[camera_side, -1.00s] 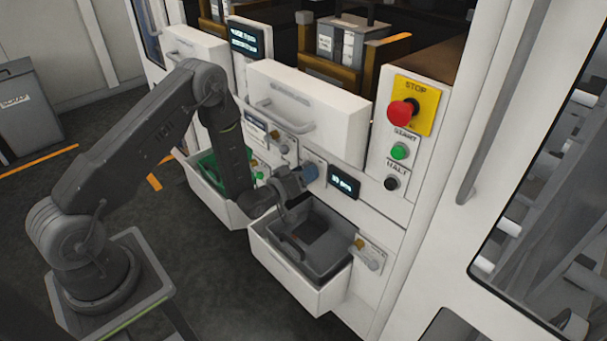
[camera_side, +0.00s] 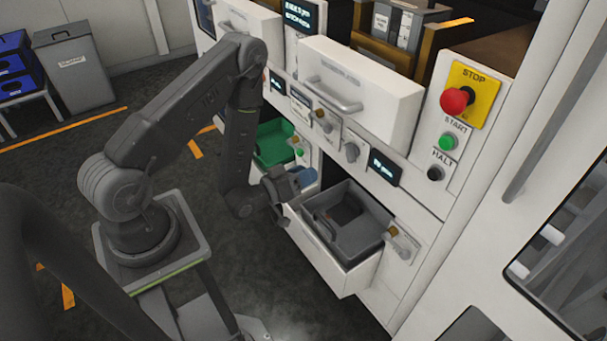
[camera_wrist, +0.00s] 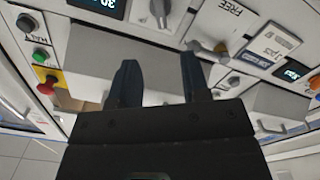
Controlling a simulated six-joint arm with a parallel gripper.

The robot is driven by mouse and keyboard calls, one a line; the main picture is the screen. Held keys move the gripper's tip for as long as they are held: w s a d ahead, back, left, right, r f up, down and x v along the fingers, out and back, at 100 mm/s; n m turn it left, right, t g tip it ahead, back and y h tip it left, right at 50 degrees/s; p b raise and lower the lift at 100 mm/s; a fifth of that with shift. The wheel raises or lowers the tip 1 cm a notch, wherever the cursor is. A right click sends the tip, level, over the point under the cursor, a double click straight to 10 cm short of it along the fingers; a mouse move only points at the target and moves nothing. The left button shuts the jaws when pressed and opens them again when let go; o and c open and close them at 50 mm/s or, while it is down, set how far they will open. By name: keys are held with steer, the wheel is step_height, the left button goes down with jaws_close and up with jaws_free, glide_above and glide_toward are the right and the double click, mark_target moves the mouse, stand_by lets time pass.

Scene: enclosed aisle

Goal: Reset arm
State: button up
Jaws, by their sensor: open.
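My gripper (camera_side: 287,190) is at the end of my dark grey arm, in front of the white machine, just left of an open white drawer (camera_side: 327,262) that holds a grey bin (camera_side: 362,253). In the side view a blue part shows at the gripper's end; I cannot tell what it is. The wrist view shows my gripper's two dark fingers (camera_wrist: 160,82) apart with nothing between them. They point toward the machine front, which appears upside down there.
A second drawer with a green bin (camera_side: 273,145) stands open behind the arm. A panel with a red stop button (camera_side: 455,101), a green button (camera_side: 447,142) and a black button (camera_side: 435,173) is at the right. A grey waste bin (camera_side: 75,70) stands at the back left.

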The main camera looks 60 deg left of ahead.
steer(key=w+d+r+m+g, duration=0.1)
steer(key=w+r+m+g, duration=0.15)
steer(key=r, duration=0.55)
steer(key=w+d+r+m+g, duration=0.15)
steer(key=r+g, duration=0.25)
steer(key=r, duration=0.4)
steer(key=s+d+r+g, duration=0.1)
steer(key=s+r+g, duration=0.1)
steer(key=s, duration=0.5)
steer(key=s+d+r+m+g, duration=0.1)
steer(key=s+d+r+g, duration=0.1)
steer(key=s+r, duration=0.3)
steer(key=s+d+r+m+g, duration=0.1)
steer(key=s+r, duration=0.3)
steer(key=s, duration=0.5)
steer(key=shift+d+g, duration=0.35)
steer(key=shift+g, duration=0.1)
steer(key=shift+r, duration=0.1)
